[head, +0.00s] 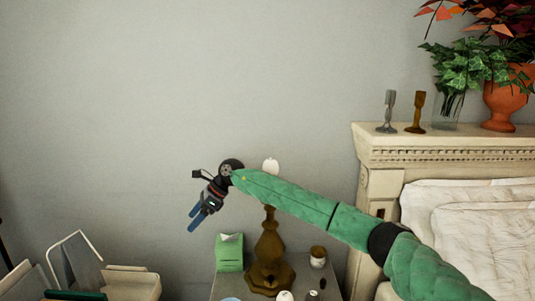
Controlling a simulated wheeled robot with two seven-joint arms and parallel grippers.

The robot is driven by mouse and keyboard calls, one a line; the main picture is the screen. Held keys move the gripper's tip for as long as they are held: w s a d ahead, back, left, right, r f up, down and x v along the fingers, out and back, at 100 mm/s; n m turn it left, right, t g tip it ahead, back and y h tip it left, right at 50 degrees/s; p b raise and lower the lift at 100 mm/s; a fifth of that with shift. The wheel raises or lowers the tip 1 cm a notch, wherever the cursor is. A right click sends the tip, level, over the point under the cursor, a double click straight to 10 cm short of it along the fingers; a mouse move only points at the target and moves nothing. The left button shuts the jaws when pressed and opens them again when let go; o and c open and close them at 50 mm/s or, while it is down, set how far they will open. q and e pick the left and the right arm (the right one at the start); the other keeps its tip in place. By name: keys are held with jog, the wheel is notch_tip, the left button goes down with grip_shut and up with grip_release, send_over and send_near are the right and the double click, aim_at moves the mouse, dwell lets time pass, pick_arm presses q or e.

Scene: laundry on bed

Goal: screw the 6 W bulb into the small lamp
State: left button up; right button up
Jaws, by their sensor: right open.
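A brown, turned lamp (270,240) stands on a nightstand (223,285) at the bottom middle of the head view. A white bulb (270,166) shows just above my right forearm, in line with the lamp's top. My forearm hides where the bulb and lamp meet, so I cannot tell how they are joined. No wattage mark can be read. My right gripper (194,217) is left of the lamp and bulb, apart from both. It points down and left, and its blue fingers are open and empty. My left gripper is not in view.
On the nightstand are a green tissue box (230,254), a brown-lidded jar (318,257) and a white round object (285,296). A carved headboard (450,148) with plants and the bed (480,220) stand right. A chair-like piece (130,285) is lower left. The wall area is clear.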

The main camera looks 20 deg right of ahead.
aim_at(268, 160)
jog(key=w+d+r+h, duration=0.2)
jog(key=d+r+h, duration=0.1)
jog(key=d+r, duration=0.3)
jog(key=w+d+r+h, duration=0.2)
jog(key=d+r, duration=0.3)
jog(key=d, duration=0.6)
jog(key=w+d+r+h, duration=0.2)
jog(key=d+r+h, duration=0.2)
jog(key=d, duration=0.5)
notch_tip(268, 160, up, 3)
jog(key=shift+f+h, duration=0.2)
jog(key=shift+h, duration=0.2)
jog(key=shift+d, duration=0.2)
pick_arm(q)
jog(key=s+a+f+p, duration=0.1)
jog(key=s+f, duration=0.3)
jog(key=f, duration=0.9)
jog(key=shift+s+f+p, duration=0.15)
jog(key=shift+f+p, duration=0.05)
jog(key=shift+p, duration=0.6)
pick_arm(e)
jog(key=f, duration=0.5)
jog(key=d+f, duration=0.1)
jog(key=f, duration=0.1)
jog(key=shift+f, duration=0.3)
jog(key=shift+s, duration=0.1)
